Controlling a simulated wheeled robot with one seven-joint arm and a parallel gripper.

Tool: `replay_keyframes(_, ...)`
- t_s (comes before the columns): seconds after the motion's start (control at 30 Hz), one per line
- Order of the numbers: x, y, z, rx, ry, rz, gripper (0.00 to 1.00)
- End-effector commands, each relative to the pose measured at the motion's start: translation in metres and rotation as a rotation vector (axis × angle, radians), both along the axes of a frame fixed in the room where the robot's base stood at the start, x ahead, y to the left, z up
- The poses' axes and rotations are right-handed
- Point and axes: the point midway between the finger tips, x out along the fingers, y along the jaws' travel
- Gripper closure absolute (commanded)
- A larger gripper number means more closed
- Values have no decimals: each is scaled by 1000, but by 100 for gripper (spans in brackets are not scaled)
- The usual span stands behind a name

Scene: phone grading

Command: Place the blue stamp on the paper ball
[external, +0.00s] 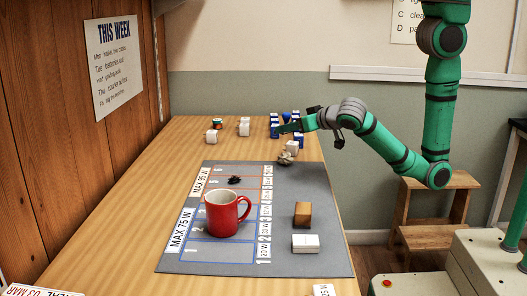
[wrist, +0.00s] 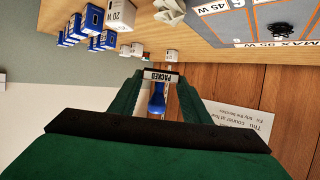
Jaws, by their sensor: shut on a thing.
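My gripper (wrist: 157,90) is shut on the blue stamp (wrist: 157,98), which has a blue handle and a pale end marked PACKED. In the external view my gripper (external: 287,126) is at the far end of the table, beside blue-and-white boxes, and the blue stamp (external: 286,117) shows small at the fingers. The paper ball (external: 285,158) is a crumpled beige lump at the far right part of the grey mat, nearer the camera than my gripper. The paper ball (wrist: 169,11) also shows at the top of the wrist view, apart from the stamp.
Blue-and-white boxes (wrist: 92,18) cluster near my gripper. A white box (external: 291,148) stands just beyond the paper ball. The grey mat (external: 320,215) holds a red mug (external: 222,213), a dark tangled thing (external: 234,180), a brown block (external: 302,213) and a white box (external: 305,243).

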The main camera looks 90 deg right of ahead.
Motion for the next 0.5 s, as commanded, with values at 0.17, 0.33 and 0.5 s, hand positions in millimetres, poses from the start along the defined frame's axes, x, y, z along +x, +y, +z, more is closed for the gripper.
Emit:
replay_keyframes(0.17, 0, 1, -25, 0, 4, 2, 79)
replay_keyframes(0.33, 0, 1, -40, 0, 4, 3, 79)
replay_keyframes(0.5, 0, 1, -63, -1, 4, 4, 79)
